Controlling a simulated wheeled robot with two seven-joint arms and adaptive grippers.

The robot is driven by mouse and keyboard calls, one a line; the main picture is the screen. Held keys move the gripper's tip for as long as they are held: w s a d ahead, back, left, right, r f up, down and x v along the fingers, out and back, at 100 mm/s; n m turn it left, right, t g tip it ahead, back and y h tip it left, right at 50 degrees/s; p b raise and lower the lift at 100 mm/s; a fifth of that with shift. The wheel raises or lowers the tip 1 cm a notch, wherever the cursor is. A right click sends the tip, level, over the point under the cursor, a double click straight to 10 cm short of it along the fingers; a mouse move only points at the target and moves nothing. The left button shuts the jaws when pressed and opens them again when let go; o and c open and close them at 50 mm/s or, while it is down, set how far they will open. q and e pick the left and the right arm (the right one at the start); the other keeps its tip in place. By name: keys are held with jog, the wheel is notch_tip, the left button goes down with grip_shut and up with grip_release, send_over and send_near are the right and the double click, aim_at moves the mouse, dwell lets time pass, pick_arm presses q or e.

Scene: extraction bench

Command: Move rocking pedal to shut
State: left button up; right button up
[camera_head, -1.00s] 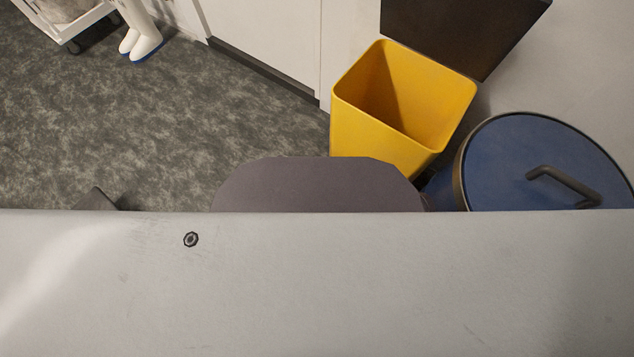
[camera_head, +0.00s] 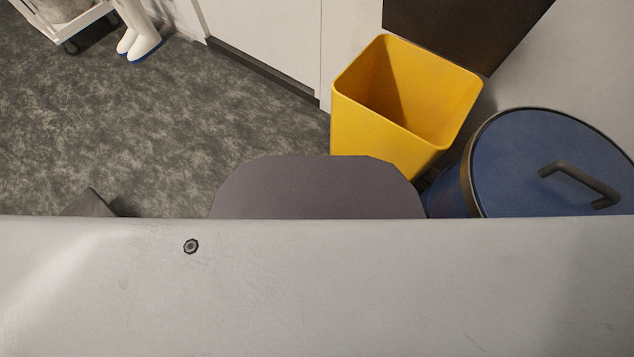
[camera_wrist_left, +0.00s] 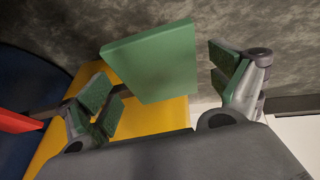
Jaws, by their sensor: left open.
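In the left wrist view my left gripper (camera_wrist_left: 165,88) is open, its two green-padded fingers spread apart. A flat green plate (camera_wrist_left: 155,60) shows between and beyond the fingers. I cannot tell whether they touch it. A red piece (camera_wrist_left: 18,122) shows at the left edge, and a dark bar runs from near it towards the green plate, partly hidden by the left finger. These may be the two ends of the rocking pedal, but I cannot be sure. The head view shows neither the pedal nor either gripper.
A yellow bin (camera_head: 350,120) stands below a dark panel (camera_head: 465,28). A round bin with a blue lid (camera_head: 520,140) and dark handle stands to its right. White cabinet fronts (camera_head: 265,40) are behind. A cart (camera_head: 95,12) and white boots (camera_head: 140,40) are far left; grey floor (camera_head: 150,120) is clear.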

pick_arm(q)
jog(key=c, duration=1.5)
jog(key=shift+o, duration=0.2)
jog(key=shift+r, duration=0.15)
pick_arm(e)
jog(key=shift+r, duration=0.1)
